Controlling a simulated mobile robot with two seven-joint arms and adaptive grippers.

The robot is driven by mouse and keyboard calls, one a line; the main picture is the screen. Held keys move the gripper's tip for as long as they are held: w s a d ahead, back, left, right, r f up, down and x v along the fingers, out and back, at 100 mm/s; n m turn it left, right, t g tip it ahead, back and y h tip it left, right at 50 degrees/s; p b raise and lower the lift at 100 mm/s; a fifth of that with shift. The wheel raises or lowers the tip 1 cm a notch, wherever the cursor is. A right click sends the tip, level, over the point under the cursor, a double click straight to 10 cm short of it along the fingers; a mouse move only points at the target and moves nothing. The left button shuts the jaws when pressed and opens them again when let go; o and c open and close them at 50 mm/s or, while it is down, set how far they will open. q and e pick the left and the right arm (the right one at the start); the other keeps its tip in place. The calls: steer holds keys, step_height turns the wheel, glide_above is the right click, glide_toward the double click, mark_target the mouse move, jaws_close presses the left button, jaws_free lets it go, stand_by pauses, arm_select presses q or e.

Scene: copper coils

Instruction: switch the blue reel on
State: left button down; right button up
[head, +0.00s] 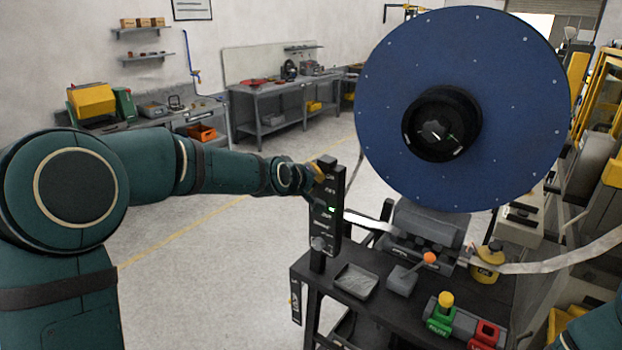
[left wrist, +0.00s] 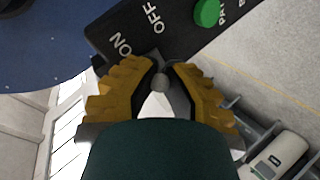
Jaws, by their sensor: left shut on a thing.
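The large blue reel (head: 520,120), a disc with a black hub, stands above the dark bench at the right; its edge also shows at the upper left of the left wrist view (left wrist: 45,45). A black upright control panel (head: 328,215) stands left of the reel. In the left wrist view the panel (left wrist: 180,35) carries ON and OFF labels and a green button (left wrist: 207,12). My left gripper (left wrist: 161,70) is at the panel by these labels, its yellow fingers shut on a small switch, mostly hidden between the fingertips. My left gripper also shows at the panel's top in the head view (head: 318,172).
The black bench (head: 375,312) holds an orange-knobbed lever (head: 428,259), a green box (head: 440,322), a red box (head: 485,335) and a yellow container (head: 487,265). A pale strip (head: 560,262) runs off right. The floor left of the bench is clear.

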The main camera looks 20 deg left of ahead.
arm_select(q)
steer(key=shift+r, duration=0.15)
steer(key=c, duration=0.9)
jaws_free()
steer(key=shift+a, duration=0.1)
arm_select(e)
steer(key=shift+f, duration=0.1)
